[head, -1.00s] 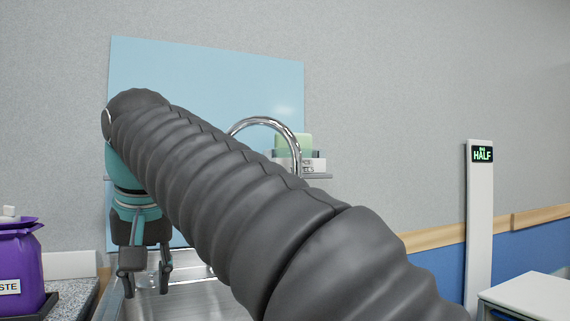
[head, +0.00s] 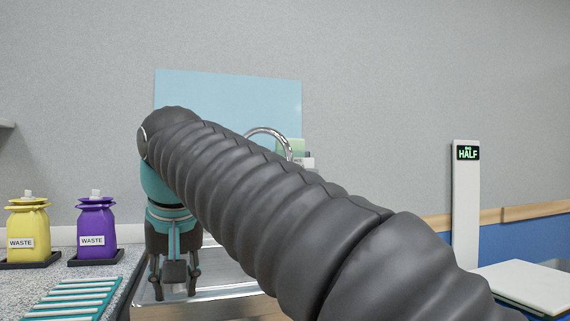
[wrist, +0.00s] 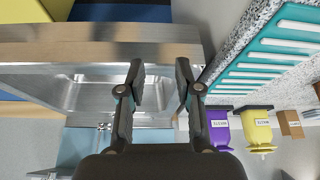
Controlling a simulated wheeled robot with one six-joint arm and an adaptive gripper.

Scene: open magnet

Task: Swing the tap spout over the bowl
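The chrome tap spout (head: 268,133) is a curved arch behind my arm in the head view; its lower part and base are hidden there. The steel sink (head: 215,290) lies below, partly covered by my arm. In the wrist view a recessed sink bowl (wrist: 88,94) shows left of my fingers, and small chrome fittings (wrist: 103,128) stand near the blue panel. My gripper (head: 175,291) hangs pointing down over the left part of the sink. Its two fingers (wrist: 157,72) are apart with nothing between them. It is clear of the spout.
Yellow (head: 28,230) and purple (head: 97,228) waste containers stand on the speckled counter at left, with a teal ribbed rack (head: 75,297) in front. A light blue panel (head: 225,95) is behind the sink. A white post reading HALF (head: 466,205) and a white-topped unit (head: 525,285) are at right.

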